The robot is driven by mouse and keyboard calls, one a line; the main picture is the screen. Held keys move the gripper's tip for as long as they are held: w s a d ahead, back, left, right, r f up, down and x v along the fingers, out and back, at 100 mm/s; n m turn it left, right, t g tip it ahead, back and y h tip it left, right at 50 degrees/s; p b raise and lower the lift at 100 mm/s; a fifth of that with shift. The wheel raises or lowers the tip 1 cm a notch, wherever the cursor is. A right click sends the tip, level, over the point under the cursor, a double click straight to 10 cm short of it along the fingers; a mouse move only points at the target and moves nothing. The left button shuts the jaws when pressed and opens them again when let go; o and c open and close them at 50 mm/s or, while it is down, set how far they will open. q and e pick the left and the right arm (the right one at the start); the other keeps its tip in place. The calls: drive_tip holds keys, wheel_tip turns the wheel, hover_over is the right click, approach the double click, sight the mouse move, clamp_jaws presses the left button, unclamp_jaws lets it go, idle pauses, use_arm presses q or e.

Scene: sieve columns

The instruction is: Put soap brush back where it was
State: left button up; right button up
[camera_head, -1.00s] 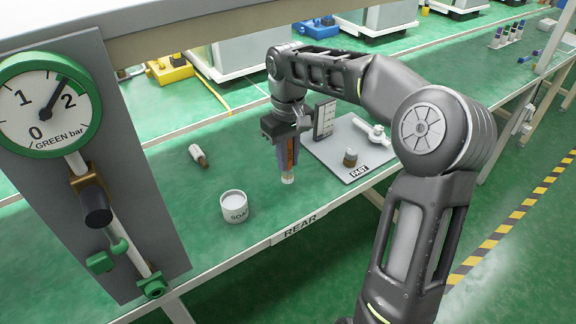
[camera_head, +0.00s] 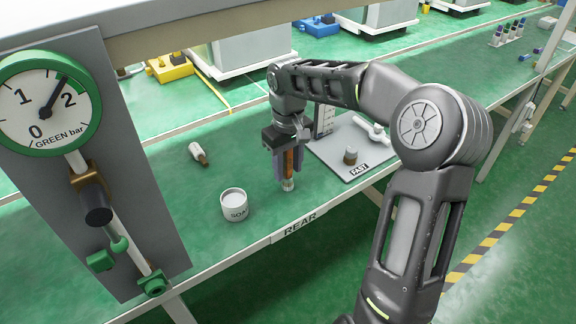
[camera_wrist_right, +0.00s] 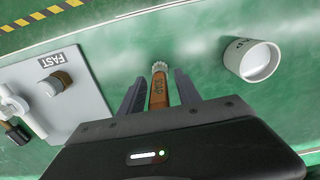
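The soap brush (camera_head: 288,184) stands upright, bristle end down, at the green bench top in the head view. In the right wrist view its brown handle marked SOAP (camera_wrist_right: 158,90) shows between the fingers. My right gripper (camera_head: 286,176) is around the brush from above. Its two fingers are apart, with green gaps between them and the handle in the right wrist view (camera_wrist_right: 160,85). My left gripper is not in view.
A grey plate marked FAST (camera_head: 345,158) with a brown-and-grey brush or knob (camera_head: 351,156) lies to the right. A small white-and-brown item (camera_head: 198,153) lies behind the cup. A pressure gauge panel (camera_head: 125,150) stands at the left. The bench front edge marked REAR (camera_head: 300,225) is close.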

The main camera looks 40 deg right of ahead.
drive_tip(key=shift+f+b, duration=0.1)
drive_tip(key=shift+b, duration=0.2)
drive_tip(key=r, duration=0.4)
drive_tip(key=r+p, duration=0.1)
drive_tip(key=r, duration=0.2)
drive_tip(key=shift+w+d, duration=0.2)
drive_tip(key=shift+d, duration=0.2)
drive_tip(key=shift+r, duration=0.55)
drive_tip(key=shift+s, duration=0.1)
